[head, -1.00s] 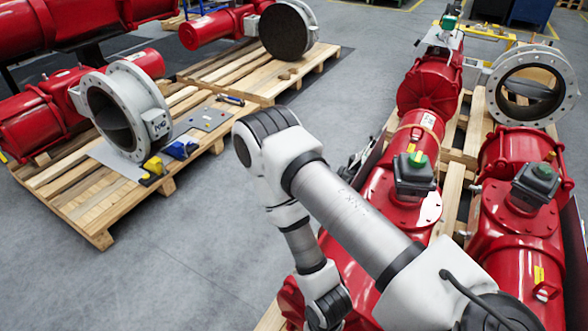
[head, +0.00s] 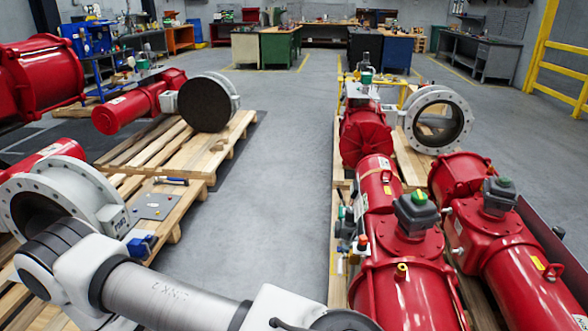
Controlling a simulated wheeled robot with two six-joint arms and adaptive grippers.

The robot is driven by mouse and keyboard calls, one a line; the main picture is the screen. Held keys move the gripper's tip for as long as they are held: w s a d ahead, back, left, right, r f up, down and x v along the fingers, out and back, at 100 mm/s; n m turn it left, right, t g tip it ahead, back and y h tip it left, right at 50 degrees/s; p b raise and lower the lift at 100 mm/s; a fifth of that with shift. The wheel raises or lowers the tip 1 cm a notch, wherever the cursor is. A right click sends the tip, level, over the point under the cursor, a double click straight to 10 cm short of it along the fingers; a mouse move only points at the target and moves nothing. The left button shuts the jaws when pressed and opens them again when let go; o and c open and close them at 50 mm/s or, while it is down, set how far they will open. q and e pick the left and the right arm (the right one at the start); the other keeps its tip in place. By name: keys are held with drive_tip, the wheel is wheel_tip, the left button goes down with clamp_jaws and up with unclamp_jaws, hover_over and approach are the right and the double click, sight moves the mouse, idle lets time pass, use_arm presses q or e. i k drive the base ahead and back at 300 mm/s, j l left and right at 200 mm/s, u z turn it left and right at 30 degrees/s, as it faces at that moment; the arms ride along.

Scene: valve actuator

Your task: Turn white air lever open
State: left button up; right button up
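A red valve actuator (head: 405,270) lies on a pallet right of centre, with a grey box with a green and yellow top (head: 415,213) on it. A cluster of small fittings (head: 348,245) with white, red and yellow parts sits at its left side. The white air lever cannot be told apart there at this size. Neither gripper shows in the head view.
A second red actuator (head: 520,250) lies at the right. A grey ring valve (head: 437,120) stands behind it. At the left, red actuators and a flanged valve (head: 60,200) rest on wooden pallets (head: 215,155). A clear grey floor aisle (head: 280,170) runs between, towards workbenches (head: 265,47).

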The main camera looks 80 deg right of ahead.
sight(339, 260)
drive_tip(key=i+z, duration=0.45)
drive_tip(key=i+j+z, duration=0.3)
drive_tip(key=i+z, duration=0.15)
drive_tip(key=i, duration=0.15)
drive_tip(key=i+l+z, duration=0.1)
drive_tip(key=z, duration=0.35)
drive_tip(key=i+z, duration=0.2)
drive_tip(key=z, duration=0.25)
drive_tip(key=i+z, duration=0.2)
drive_tip(key=z, duration=0.25)
drive_tip(key=i+j+z, duration=0.1)
drive_tip(key=z, duration=0.35)
drive_tip(key=i+j+z, duration=0.15)
drive_tip(key=z, duration=0.35)
drive_tip(key=i+j+z, duration=0.15)
drive_tip(key=z, duration=0.3)
drive_tip(key=j+z, duration=0.3)
drive_tip(key=z, duration=0.15)
drive_tip(key=i+j+z, duration=0.35)
drive_tip(key=j+z, duration=0.15)
drive_tip(key=i+j+z, duration=0.1)
drive_tip(key=j+z, duration=0.15)
drive_tip(key=i+j+z, duration=0.1)
drive_tip(key=j+z, duration=0.15)
drive_tip(key=j, duration=0.2)
